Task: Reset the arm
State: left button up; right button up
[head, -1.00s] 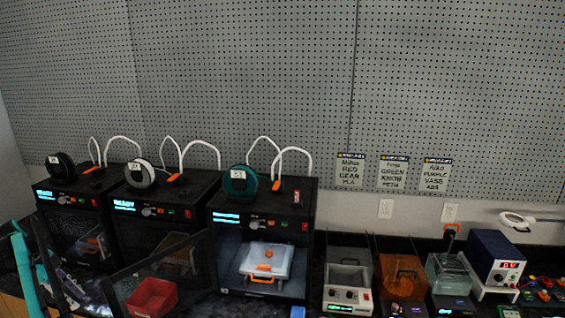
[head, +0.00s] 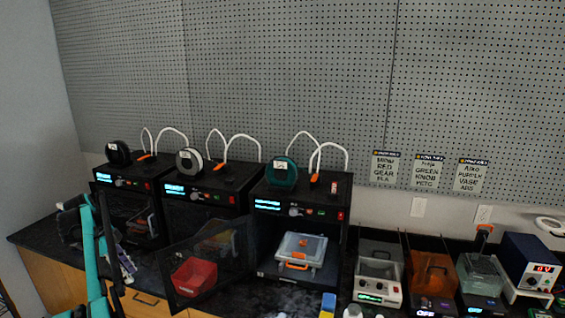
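My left arm, with teal links, rises at the lower left of the head view. My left gripper (head: 70,218), dark grey, appears at its upper end over the left end of the black counter (head: 30,237). It is small and partly hidden by the arm, so I cannot tell whether its fingers are open or shut. No held object shows. My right arm and gripper are out of view.
Three black 3D printers stand on the counter: left (head: 128,181), middle (head: 199,190) and right (head: 302,195). The right one's door (head: 208,262) is swung open near a red bin (head: 194,277). Several tanks and a power supply (head: 529,262) stand at right.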

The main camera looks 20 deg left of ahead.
pick_arm(q)
jog(key=w+d+r+n+y+b, duration=0.15)
jog(key=w+d, duration=0.25)
jog(key=d, duration=1.1)
jog(key=w+d+r+n+y+b, duration=0.1)
jog(key=w+d+r+n+b, duration=0.15)
jog(key=d, duration=1.15)
jog(key=s+d+f+n+t+y+b, duration=0.1)
jog(key=s+d+f+n, duration=0.15)
jog(key=d, duration=0.55)
jog(key=s+d+f+n+t+b, duration=0.15)
jog(key=s+d, duration=0.25)
jog(key=d, duration=0.5)
jog(key=s+d+f+n+t+b, duration=0.1)
jog(key=s+d+f+n+t, duration=0.1)
jog(key=s+d+f, duration=0.6)
notch_tip(320, 180, down, 2)
jog(key=shift+s+d+f, duration=0.25)
jog(key=shift+s+d, duration=0.1)
jog(key=shift+d, duration=0.15)
jog(key=shift+t, duration=0.25)
